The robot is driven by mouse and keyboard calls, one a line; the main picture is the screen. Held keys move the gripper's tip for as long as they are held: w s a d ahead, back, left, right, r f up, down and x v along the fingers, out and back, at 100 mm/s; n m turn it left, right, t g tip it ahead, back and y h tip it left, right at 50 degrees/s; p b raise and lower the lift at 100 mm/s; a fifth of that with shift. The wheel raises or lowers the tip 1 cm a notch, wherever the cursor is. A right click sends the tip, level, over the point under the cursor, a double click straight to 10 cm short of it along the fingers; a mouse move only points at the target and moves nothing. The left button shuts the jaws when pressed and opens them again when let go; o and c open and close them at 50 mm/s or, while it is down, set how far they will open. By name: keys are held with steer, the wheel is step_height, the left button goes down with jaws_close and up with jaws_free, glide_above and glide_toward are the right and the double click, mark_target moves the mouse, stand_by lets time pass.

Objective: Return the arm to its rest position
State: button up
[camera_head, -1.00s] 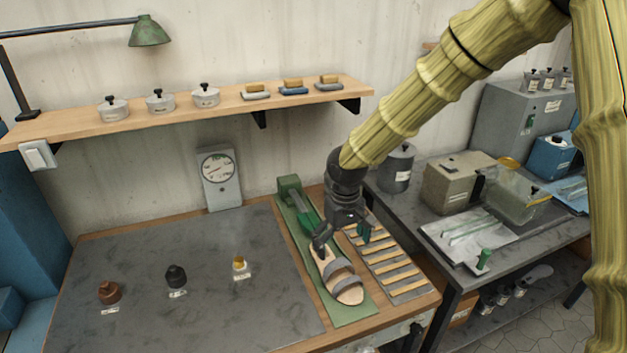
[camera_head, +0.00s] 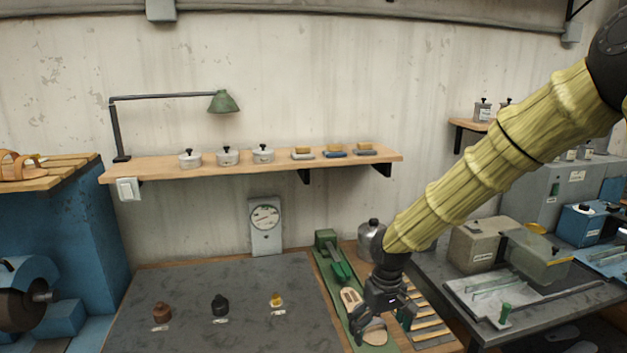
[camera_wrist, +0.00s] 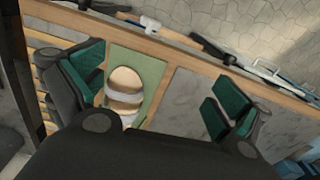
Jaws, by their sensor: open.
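My gripper (camera_head: 383,319) hangs at the end of my yellow-sleeved arm, over the right part of the workbench. Its fingers are apart and nothing is between them. In the wrist view the green-padded fingers of my gripper (camera_wrist: 150,93) stand wide open. A sandal (camera_wrist: 124,86) with grey straps lies on the green mat (camera_wrist: 150,62) below, apart from the fingers. In the head view the sandal (camera_head: 374,334) is partly hidden behind my gripper.
A green press (camera_head: 334,258) stands at the back of the mat. Wooden slats (camera_head: 428,322) lie to the right. A wooden shelf (camera_head: 230,168) with tins and brushes runs along the wall. Three small bottles, one of them amber (camera_head: 277,300), stand on the bench's grey top (camera_head: 200,280).

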steer(key=s+a+f+m+y+b, duration=0.1)
steer(key=s+f, duration=0.4)
steer(key=f, duration=0.3)
steer(key=s+f+g+y, duration=0.1)
steer(key=s+f, duration=0.4)
steer(key=f, duration=0.3)
steer(key=s+a+f+m+b, duration=0.1)
steer(key=s+f, duration=0.3)
steer(key=f, duration=0.3)
steer(key=s+d+f, duration=0.3)
steer(key=s+f, duration=0.1)
steer(key=s, duration=0.3)
steer(key=s+d+f+m+h+b, duration=0.1)
steer(key=s+d+f, duration=0.2)
steer(key=s+f, duration=0.2)
steer(key=s+d+f+h, duration=0.1)
steer(key=s+d+f, duration=0.2)
steer(key=s, duration=0.7)
steer(key=shift+f+m+t+b, duration=0.35)
steer(key=shift+f+m+t, duration=0.05)
steer(key=shift+f, duration=0.5)
steer(key=shift+d, duration=0.1)
